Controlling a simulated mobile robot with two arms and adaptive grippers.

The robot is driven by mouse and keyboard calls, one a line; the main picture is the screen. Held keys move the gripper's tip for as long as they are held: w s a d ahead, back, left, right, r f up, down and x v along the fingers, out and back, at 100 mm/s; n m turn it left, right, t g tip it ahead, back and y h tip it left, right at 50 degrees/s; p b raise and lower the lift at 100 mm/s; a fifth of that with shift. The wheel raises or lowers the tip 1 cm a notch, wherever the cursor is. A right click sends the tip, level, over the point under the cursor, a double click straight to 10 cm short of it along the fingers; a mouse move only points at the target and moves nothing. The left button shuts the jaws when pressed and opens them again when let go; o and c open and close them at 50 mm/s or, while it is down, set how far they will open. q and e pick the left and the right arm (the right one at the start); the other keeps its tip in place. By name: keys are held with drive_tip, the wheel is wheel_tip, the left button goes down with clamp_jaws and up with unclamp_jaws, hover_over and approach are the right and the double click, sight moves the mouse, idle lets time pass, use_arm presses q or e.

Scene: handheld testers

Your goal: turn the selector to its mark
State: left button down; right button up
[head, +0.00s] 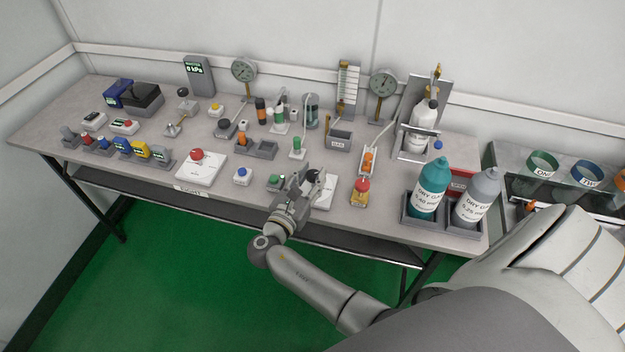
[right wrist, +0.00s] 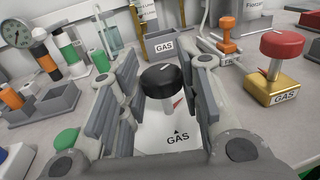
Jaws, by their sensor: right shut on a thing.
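The selector has a black round knob (right wrist: 165,82) with a white line on top and a red pointer at its stem. It stands on a white plate (right wrist: 165,135) marked "GAS" with a small black triangle; the red pointer is to the right of the triangle in the right wrist view. My right gripper (right wrist: 158,90) has its fingers on either side of the knob and is shut on it. In the head view, my right gripper (head: 303,180) covers part of the selector's white plate (head: 326,193). My left gripper is not in view.
A yellow block with a red knob (right wrist: 283,60) stands right of the selector. A green button (head: 275,180) sits just left of the gripper. Large teal (head: 430,188) and grey (head: 476,198) bottles stand at the right. Gauges and small devices fill the back of the bench (head: 330,222).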

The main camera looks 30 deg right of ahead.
sight(308, 176)
drive_tip(key=m+g+b, duration=0.1)
drive_tip(key=m+g+h, duration=0.1)
drive_tip(key=g, duration=0.1)
drive_tip(key=m+g+h+b, duration=0.1)
drive_tip(key=g, duration=0.1)
drive_tip(key=shift+w+a+f+m+b, duration=0.15)
drive_tip(key=shift+w+m+b, duration=0.15)
drive_tip(key=shift+w, duration=0.05)
drive_tip(key=shift+w+m+g+b, duration=0.1)
drive_tip(key=shift+m+g+b, duration=1.45)
drive_tip(key=shift+g, duration=1.05)
drive_tip(key=shift+r, duration=0.2)
drive_tip(key=o, duration=1)
wheel_tip(308, 176, up, 10)
